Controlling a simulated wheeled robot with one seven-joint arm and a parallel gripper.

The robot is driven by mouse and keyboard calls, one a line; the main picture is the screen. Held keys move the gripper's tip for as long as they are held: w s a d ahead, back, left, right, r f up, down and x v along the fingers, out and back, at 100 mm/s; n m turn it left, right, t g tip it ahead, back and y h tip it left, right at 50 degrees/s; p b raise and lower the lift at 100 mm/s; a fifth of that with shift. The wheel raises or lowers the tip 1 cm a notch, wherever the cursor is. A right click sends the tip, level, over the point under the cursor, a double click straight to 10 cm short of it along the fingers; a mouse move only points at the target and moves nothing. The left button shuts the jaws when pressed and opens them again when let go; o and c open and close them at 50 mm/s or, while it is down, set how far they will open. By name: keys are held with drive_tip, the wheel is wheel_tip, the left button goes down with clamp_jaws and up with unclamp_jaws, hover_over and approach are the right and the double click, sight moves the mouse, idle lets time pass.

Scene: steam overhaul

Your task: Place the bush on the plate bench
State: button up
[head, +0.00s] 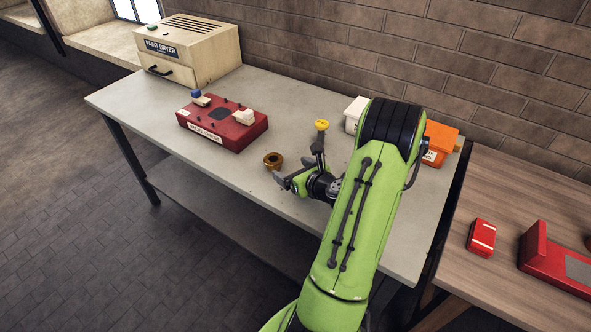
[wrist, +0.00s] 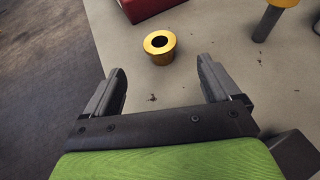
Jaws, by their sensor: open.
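The bush (head: 273,160) is a small brass-coloured flanged ring standing on the grey bench (head: 240,178), near its front edge. In the wrist view the bush (wrist: 160,46) lies ahead of the fingertips, roughly midway between them, with its dark bore facing up. My gripper (head: 291,170) is open and empty, just to the right of the bush and apart from it. Its two fingers also show in the wrist view (wrist: 162,75). I cannot tell which surface is the plate bench; no label for it is readable.
A red labelled block (head: 197,136) stands left of the bush. A yellow-topped post (head: 321,127) stands close behind my gripper. A paint dryer box (head: 205,52) is at the back left. White (head: 353,112) and orange (head: 437,143) bins are at the back right. A wooden bench (head: 500,185) holds red items.

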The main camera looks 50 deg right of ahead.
drive_tip(key=shift+v, duration=0.85)
drive_tip(key=w+a+r+n+g+y, duration=0.2)
drive_tip(key=a+r+n+y, duration=0.2)
drive_tip(key=a+n, duration=0.7)
drive_tip(key=w+a+r+n+g+y, duration=0.2)
drive_tip(key=w+a+r+n+y, duration=0.1)
drive_tip(key=a+n, duration=0.85)
drive_tip(key=s+a+r+n+g+h, duration=0.1)
drive_tip(key=s+a+r+n, duration=0.3)
drive_tip(key=s+n, duration=0.4)
drive_tip(key=s+a+r+n+g+h, duration=0.1)
drive_tip(key=s+a+r+n, duration=0.3)
drive_tip(key=s+n, duration=0.5)
drive_tip(key=shift+a+g+h, duration=0.4)
drive_tip(key=shift+a+g, duration=0.15)
drive_tip(key=shift+g, duration=0.05)
